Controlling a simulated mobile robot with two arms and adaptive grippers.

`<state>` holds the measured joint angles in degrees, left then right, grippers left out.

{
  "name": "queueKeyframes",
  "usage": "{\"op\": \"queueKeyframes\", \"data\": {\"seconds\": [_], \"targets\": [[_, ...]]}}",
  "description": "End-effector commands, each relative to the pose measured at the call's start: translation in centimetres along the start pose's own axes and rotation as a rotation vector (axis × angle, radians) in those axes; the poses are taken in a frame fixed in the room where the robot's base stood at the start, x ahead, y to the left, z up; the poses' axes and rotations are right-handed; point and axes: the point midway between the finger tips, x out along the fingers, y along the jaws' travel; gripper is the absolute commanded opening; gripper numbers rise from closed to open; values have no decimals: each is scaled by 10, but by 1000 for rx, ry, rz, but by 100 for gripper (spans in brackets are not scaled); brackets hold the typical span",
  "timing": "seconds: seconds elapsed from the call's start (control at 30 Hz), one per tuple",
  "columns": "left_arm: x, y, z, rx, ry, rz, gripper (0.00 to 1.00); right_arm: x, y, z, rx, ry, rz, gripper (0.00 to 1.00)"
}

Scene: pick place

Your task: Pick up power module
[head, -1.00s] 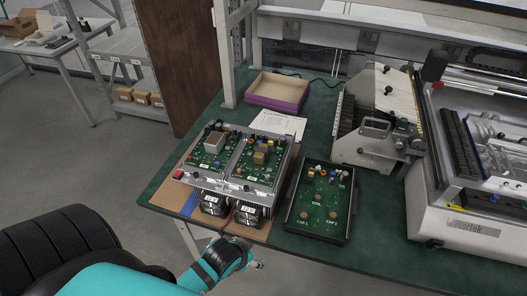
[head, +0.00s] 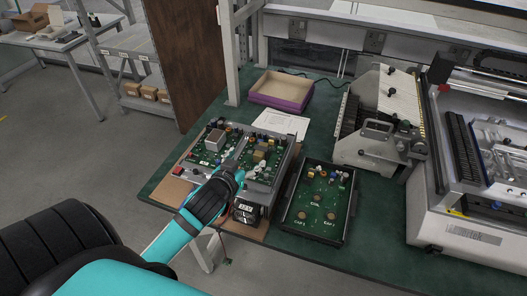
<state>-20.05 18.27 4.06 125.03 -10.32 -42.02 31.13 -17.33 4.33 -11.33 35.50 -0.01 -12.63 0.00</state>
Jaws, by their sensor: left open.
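A metal-framed unit with two green circuit boards (head: 268,150) and black fans at its front sits on a brown board on the green table. It looks like the power module, though no label confirms it. One fan (head: 248,212) shows; the other is hidden behind my left arm. A silver box (head: 214,141) and a tan block stand on the boards. My left gripper (head: 238,160) is open over the middle of the unit, near the seam between the boards. I cannot tell if it touches them. My right gripper is not in view.
A black tray with a green board marked for a coil and caps (head: 317,205) lies just right of the unit. A purple-sided box (head: 279,91) and white paper (head: 279,124) lie behind. A large grey machine (head: 466,160) fills the right side.

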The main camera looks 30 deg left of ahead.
Motion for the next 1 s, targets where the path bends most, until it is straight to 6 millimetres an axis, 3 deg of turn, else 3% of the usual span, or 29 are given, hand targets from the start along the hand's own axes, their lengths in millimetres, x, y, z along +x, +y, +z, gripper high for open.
{"op": "queueKeyframes", "data": {"seconds": [0.2,0.4,0.67,1.0], "targets": [[50,-1,-2,2,-1,-2,73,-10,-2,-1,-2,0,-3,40],[86,0,0,1,-3,-1,73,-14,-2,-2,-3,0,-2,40],[104,0,3,3,-4,-1,73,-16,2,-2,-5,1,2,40],[147,-1,11,2,-4,-1,73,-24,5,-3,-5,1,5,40]]}}
